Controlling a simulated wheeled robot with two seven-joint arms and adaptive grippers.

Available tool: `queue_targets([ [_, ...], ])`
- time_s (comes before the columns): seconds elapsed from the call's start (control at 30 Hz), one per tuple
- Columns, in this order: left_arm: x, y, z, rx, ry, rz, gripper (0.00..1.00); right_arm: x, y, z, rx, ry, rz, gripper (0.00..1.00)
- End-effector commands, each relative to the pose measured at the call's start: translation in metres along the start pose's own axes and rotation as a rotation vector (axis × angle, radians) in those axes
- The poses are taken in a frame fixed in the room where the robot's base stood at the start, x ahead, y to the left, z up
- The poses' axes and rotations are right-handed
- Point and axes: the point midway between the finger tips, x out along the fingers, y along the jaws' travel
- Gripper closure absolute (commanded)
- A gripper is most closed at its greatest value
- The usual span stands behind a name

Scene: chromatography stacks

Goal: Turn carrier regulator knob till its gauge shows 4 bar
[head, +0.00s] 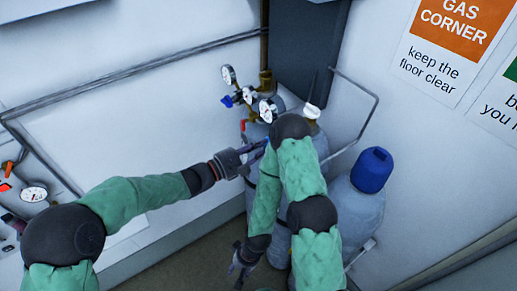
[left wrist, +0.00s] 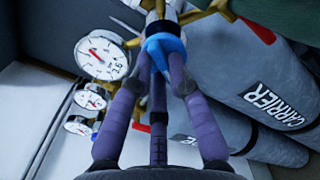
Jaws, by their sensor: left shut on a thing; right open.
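The blue regulator knob (left wrist: 165,46) is in the left wrist view, between the fingers of my left gripper (left wrist: 163,68), which is shut on it. In the head view my left gripper (head: 246,156) is beside the cylinders, and my right arm partly hides the area near it. A white round gauge (left wrist: 102,55) with a red needle stands just left of the knob; its scale is too small to read. A grey cylinder (left wrist: 275,98) labelled CARRIER lies behind at the right. My right gripper (head: 241,265) is open and empty, low in front of the cylinders.
Other gauges (head: 228,75) and a blue valve handle (head: 226,101) sit on the pipework above. A cylinder with a blue cap (head: 371,170) stands at the right. A wall pipe (head: 130,70) runs at the left. Some floor (head: 190,262) is clear.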

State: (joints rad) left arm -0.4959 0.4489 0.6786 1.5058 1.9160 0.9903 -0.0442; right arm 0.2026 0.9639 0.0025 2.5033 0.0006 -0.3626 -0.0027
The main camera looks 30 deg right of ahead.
Motion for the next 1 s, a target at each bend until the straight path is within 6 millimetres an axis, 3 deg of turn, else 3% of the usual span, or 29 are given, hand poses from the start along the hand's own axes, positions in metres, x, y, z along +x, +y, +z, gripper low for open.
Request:
queue_targets([
  [0.03,0.0,0.0,-0.001,-0.001,0.001,0.0,1.0,0.0,0.0,0.0,0.0,0.0,0.0,0.57],
  [0.07,0.0,0.0,-0.001,-0.001,0.001,0.0,0.76,0.0,0.0,0.0,0.0,0.0,0.0,0.57],
  [0.13,0.0,0.0,-0.001,-0.001,0.001,0.0,0.57,0.0,0.0,0.0,0.0,0.0,0.0,0.57],
  [0.57,-0.006,0.001,-0.001,-0.001,0.001,0.002,0.57,0.0,0.0,0.0,0.0,0.0,0.0,0.57],
  [1.0,-0.084,0.001,-0.001,-0.001,0.003,0.004,0.57,0.0,0.0,0.0,0.0,0.0,0.0,0.57],
])
